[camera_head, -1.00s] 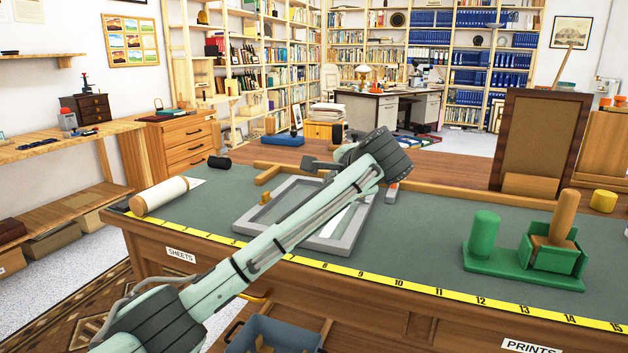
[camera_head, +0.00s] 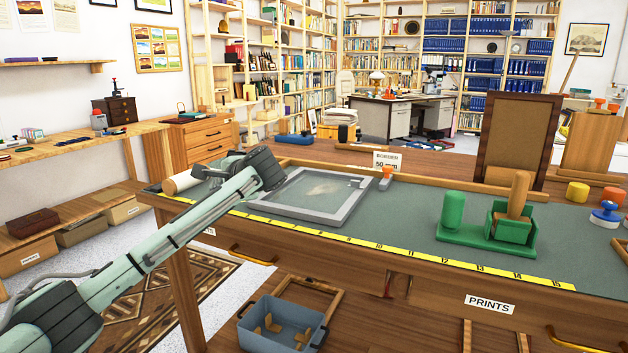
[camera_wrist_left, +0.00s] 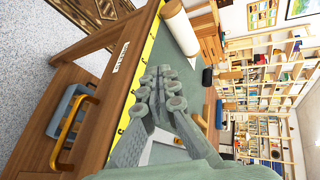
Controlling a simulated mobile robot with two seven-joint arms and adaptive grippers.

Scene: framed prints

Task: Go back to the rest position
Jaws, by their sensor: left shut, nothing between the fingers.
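My left arm comes in from the left in the head view and reaches over the left end of the workbench (camera_head: 400,215). My left gripper (camera_head: 202,170) is partly hidden behind its own wrist, close to the paper roll (camera_head: 180,183). In the left wrist view the fingers of the gripper (camera_wrist_left: 160,88) are together with nothing between them. The grey frame (camera_head: 346,212) lies flat on the green bench top, to the right of the gripper. The roll also shows in the left wrist view (camera_wrist_left: 181,27). My right gripper is in neither view.
A green stand (camera_head: 465,238) with a wooden-handled stamp is on the bench at right. A brown upright board (camera_head: 517,135) stands behind it. A "50 mm" sign (camera_head: 387,161) stands behind the grey frame.

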